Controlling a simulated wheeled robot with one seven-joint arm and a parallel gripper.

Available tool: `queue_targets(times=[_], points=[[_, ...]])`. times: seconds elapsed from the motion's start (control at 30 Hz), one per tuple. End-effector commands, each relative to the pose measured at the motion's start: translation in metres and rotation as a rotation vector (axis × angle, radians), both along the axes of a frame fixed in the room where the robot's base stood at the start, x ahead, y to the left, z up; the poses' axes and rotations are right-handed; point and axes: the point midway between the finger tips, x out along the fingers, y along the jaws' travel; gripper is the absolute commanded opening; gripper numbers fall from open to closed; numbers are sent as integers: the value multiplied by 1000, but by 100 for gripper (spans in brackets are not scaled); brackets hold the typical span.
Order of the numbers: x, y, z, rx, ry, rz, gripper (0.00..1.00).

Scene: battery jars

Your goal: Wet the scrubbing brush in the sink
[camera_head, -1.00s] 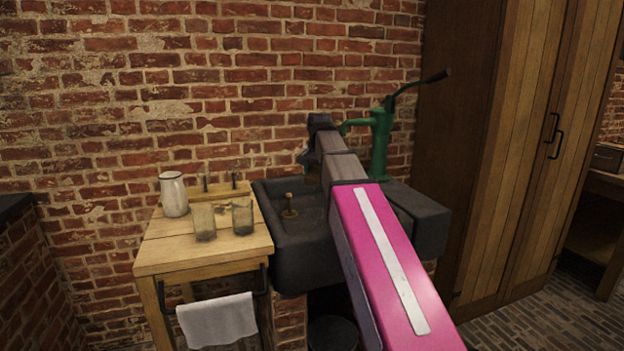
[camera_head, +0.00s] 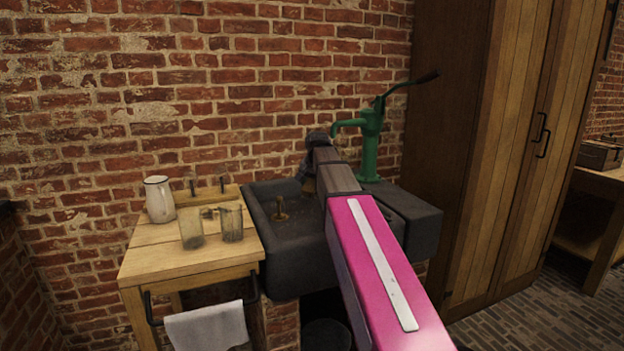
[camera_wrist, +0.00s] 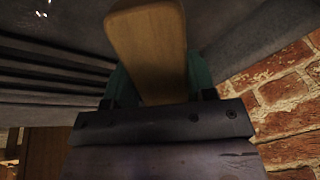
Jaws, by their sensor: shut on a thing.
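The dark stone sink (camera_head: 300,262) stands against the brick wall in the head view. A green hand pump (camera_head: 370,150) rises at its back right, its spout close to the end of my arm. My gripper (camera_wrist: 158,85) is shut on the scrubbing brush (camera_wrist: 150,45), whose wooden body fills the upper middle of the wrist view. Its bristles do not show there. In the head view my pink and grey arm reaches over the sink toward the pump. It hides much of the basin. I cannot tell whether the brush touches the basin or any water.
A small brass fitting (camera_head: 280,208) stands up in the basin. On the left, a wooden table (camera_head: 165,262) holds a white jug (camera_head: 159,199) and two glass jars (camera_head: 232,222). A towel (camera_head: 207,327) hangs in front. A tall wooden cupboard (camera_head: 480,150) stands right.

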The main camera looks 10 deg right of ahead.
Motion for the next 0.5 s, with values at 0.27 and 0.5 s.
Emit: queue_targets(times=[0.27,0.5], points=[[0,0,-25,0,1,0,32],[0,0,-45,0,0,0,32]])
